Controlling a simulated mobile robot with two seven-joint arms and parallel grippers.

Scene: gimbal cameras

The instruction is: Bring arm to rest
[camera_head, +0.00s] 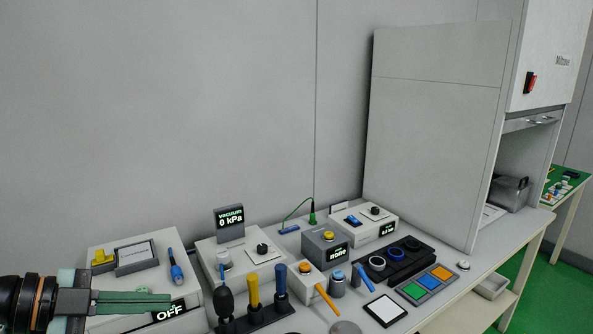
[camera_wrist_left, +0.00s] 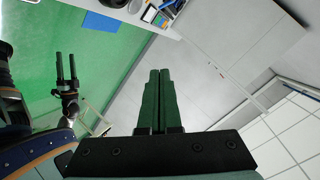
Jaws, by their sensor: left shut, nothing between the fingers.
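My left gripper (camera_head: 168,299) comes in from the left in the head view, low at the left edge, in front of a white box with a display reading OFF. Its green fingers are together with nothing between them. They also show shut and empty in the left wrist view (camera_wrist_left: 159,72). My right gripper (camera_wrist_left: 66,56) shows small in the left wrist view over the green floor, its two dark fingers apart and nothing seen between them. It is outside the head view.
The bench (camera_head: 452,290) holds a vacuum gauge (camera_head: 230,217), a tool stand (camera_head: 258,318), a black holder (camera_head: 403,262), coloured pads (camera_head: 427,284) and a white pad (camera_head: 385,310). A tall grey cabinet (camera_head: 430,130) stands at the back right. Green floor (camera_wrist_left: 90,80) lies beside the bench.

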